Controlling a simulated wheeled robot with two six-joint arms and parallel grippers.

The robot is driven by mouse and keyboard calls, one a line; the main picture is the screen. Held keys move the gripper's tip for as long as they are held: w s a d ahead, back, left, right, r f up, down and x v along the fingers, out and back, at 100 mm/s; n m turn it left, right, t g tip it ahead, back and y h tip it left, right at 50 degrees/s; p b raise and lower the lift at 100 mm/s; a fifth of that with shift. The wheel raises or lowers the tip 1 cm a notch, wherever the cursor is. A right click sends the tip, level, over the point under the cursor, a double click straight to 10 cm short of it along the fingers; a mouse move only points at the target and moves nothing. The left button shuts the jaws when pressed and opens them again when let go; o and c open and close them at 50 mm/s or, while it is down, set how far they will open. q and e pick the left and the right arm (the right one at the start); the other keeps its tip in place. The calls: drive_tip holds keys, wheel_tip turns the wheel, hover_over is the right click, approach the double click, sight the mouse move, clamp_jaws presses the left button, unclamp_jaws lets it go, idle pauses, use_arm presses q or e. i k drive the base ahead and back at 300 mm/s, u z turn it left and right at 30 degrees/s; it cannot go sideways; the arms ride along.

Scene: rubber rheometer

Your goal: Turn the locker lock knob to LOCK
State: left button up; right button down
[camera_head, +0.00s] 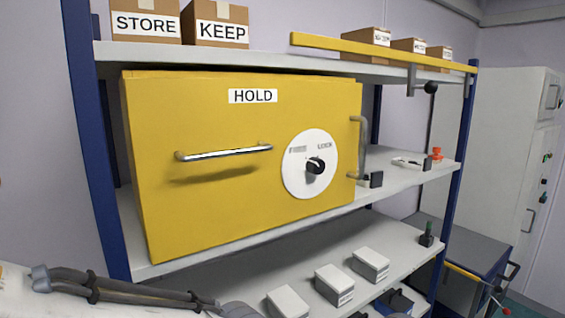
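The yellow locker (220,125) sits on the middle shelf, with a white HOLD label (253,96) near its top. Its front appears closed. A round white dial plate (296,178) on the right of the front carries the black lock knob (316,166). The plate reads what looks like FREE at upper left and LOCK at upper right. The knob's exact pointing direction is too small to tell. A metal bar handle (225,152) runs across the left of the front. My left arm crosses the bottom left, away from the knob; neither gripper shows.
A blue-posted rack (455,150) holds the shelves. STORE (146,22) and KEEP (219,24) boxes stand on top. A yellow bar (380,50) edges the top shelf at right. A grey handle (362,145) stands beside the locker's right side. White boxes (334,280) sit below.

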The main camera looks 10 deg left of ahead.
sight(314, 165)
drive_tip(key=u, duration=0.05)
drive_tip(key=k, duration=1.2)
drive_tip(key=z, duration=0.75)
drive_tip(key=i, duration=0.65)
drive_tip(key=z, duration=0.2)
